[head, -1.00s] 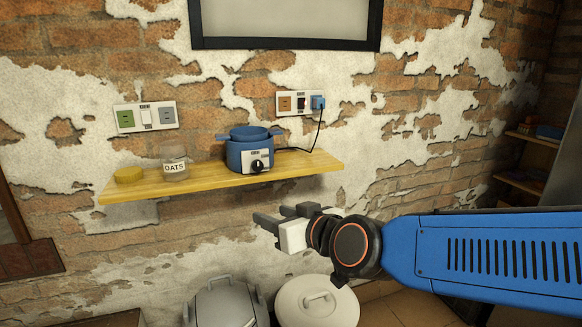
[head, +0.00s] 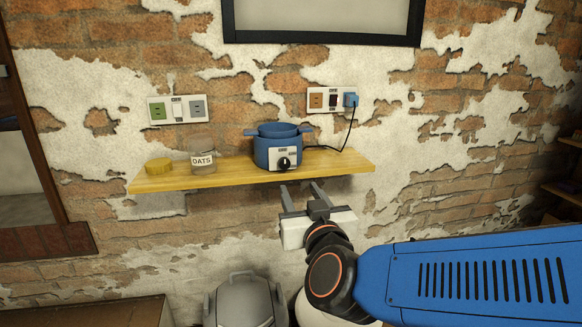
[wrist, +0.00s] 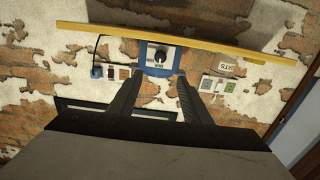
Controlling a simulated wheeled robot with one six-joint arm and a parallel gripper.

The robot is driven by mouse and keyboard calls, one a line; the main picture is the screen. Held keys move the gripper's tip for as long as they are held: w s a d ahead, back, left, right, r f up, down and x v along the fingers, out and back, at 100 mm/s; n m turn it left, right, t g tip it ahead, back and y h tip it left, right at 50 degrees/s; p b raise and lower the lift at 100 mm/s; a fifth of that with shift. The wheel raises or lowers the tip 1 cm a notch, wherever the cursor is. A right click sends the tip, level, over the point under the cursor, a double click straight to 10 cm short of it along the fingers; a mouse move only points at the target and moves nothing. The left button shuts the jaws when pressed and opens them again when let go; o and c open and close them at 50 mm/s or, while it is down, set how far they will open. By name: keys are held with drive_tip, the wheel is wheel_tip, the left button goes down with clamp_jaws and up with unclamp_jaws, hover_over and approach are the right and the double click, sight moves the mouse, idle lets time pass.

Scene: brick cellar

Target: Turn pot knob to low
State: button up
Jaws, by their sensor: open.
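The blue pot (head: 276,146) stands on the wooden shelf (head: 230,176) against the brick wall. Its black knob (head: 284,163) sits on a pale front panel; the knob's setting is too small to read. My gripper (head: 302,188) is open and empty, just below the shelf's front edge and a little right of the knob, apart from it. In the wrist view, which is upside down, the knob (wrist: 159,56) lies beyond and between the two fingers of my gripper (wrist: 157,80).
An oats jar (head: 203,158) and a yellow lid-like disc (head: 158,166) stand left of the pot. A cord runs from the pot to the blue plug (head: 351,100) in the right outlet. A grey bin (head: 245,300) stands below. The shelf's right end is clear.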

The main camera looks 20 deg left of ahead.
sight(286, 164)
drive_tip(key=x, duration=1.5)
drive_tip(key=shift+w+a, duration=0.1)
drive_tip(key=shift+a, duration=0.1)
drive_tip(key=c, duration=1)
drive_tip(key=shift+c, duration=0.2)
drive_tip(key=shift+m, duration=0.3)
drive_tip(key=m, duration=0.5)
drive_tip(key=shift+d, duration=0.1)
drive_tip(key=m, duration=0.6)
